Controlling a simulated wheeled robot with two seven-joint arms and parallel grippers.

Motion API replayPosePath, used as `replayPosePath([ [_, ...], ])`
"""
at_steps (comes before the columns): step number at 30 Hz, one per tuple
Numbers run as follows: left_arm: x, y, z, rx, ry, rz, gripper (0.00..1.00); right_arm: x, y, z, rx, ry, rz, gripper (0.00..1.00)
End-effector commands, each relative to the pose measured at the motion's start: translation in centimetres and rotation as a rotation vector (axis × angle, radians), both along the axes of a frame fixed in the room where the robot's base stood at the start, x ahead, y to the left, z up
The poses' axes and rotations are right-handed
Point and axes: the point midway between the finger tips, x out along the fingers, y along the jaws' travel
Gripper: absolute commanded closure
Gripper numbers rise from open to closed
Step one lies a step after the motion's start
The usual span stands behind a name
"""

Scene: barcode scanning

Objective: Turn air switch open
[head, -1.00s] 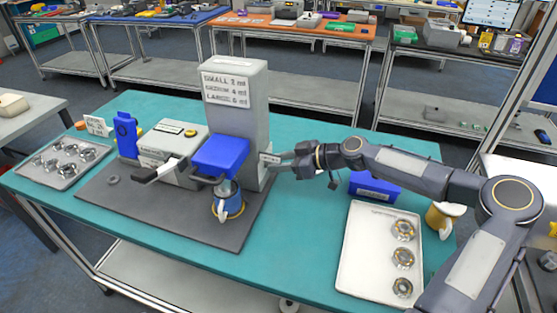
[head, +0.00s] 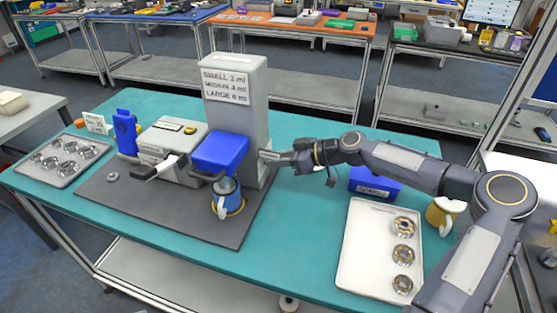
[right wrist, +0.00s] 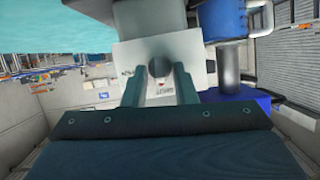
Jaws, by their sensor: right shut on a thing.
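The air switch is a dark round knob (right wrist: 158,67) on a white labelled plate (right wrist: 195,50) at the right side of the grey machine tower (head: 236,112). My right gripper (right wrist: 158,84) has its two fingers on either side of the knob and is shut on it. In the head view my right gripper (head: 282,157) reaches the tower's side from the right and hides the knob. The label's edge (head: 266,154) shows beside the fingertips. The knob's exact angle is hard to tell. My left gripper is in neither view.
A blue box (head: 374,186) and a white tray (head: 366,270) with metal parts stand right. A grey parts tray (head: 48,173) lies left.

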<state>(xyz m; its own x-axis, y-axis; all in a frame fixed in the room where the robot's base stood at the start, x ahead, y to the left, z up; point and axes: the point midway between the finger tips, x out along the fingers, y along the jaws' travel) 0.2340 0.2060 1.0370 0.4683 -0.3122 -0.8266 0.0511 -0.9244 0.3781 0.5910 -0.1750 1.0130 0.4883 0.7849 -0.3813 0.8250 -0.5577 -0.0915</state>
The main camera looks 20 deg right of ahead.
Motion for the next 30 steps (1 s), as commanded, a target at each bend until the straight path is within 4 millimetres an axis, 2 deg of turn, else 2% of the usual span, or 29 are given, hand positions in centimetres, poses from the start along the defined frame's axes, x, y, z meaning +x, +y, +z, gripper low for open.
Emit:
replayPosePath([
  [30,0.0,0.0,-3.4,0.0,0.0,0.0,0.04,0.9,-0.6,-0.7,0.517,0.762,-0.001,0.97],
])
